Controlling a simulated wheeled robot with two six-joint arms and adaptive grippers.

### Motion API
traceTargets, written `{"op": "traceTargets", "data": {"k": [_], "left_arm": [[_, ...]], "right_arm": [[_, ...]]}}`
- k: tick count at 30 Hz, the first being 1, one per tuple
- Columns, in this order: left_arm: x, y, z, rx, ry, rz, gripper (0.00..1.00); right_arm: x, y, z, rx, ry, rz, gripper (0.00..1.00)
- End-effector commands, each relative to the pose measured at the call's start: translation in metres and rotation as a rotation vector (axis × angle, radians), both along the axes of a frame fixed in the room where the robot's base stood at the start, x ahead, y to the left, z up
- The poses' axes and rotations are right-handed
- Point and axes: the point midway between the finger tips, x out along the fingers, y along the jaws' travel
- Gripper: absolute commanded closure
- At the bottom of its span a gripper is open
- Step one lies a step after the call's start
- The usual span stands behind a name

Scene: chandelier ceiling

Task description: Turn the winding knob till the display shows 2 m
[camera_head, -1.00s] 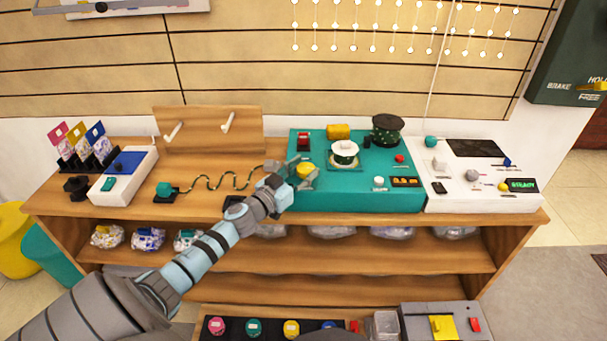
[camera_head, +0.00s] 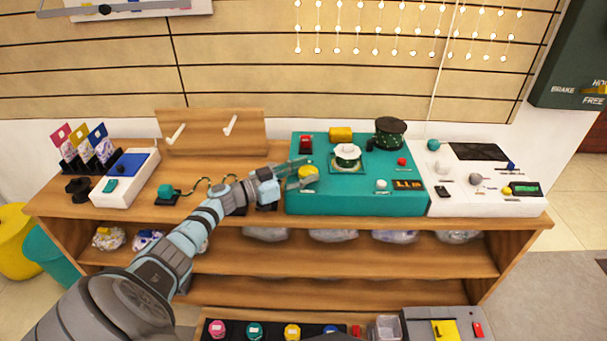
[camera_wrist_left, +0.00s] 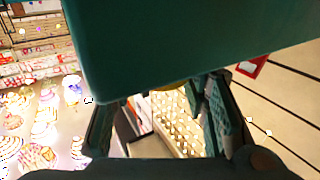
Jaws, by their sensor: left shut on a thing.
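The yellow winding knob (camera_head: 309,172) sits at the left front of the teal machine (camera_head: 310,203). My left gripper (camera_head: 303,174) comes in from the left and is shut on this knob, one finger behind it and one in front. In the left wrist view, both fingers (camera_wrist_left: 172,120) reach towards the machine's teal body (camera_wrist_left: 190,40); only a sliver of the yellow knob (camera_wrist_left: 174,85) shows there. The small dark display (camera_head: 407,184) at the machine's right front has lit yellow digits, too small to read surely. My right gripper is not in view.
A white spool (camera_head: 347,153), a red switch (camera_head: 306,143) and a dark green patterned drum (camera_head: 390,130) are on the machine. A white device (camera_head: 455,206) stands at its right. A wavy wire (camera_head: 200,180) lies left of it.

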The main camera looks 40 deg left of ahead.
Motion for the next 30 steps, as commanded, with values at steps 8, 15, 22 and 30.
{"op": "traceTargets", "data": {"k": [8,15,22,30], "left_arm": [[0.000,0.000,0.000,-0.001,0.000,0.002,0.43],[0.000,0.000,0.000,0.000,0.000,0.001,0.39],[-0.016,0.007,-0.002,0.004,0.004,0.003,0.39],[-0.083,0.035,-0.002,0.005,0.009,-0.001,0.39]], "right_arm": [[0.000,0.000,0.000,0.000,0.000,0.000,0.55],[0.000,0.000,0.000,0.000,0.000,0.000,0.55],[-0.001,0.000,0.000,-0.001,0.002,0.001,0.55],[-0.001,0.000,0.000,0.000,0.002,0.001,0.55]]}}
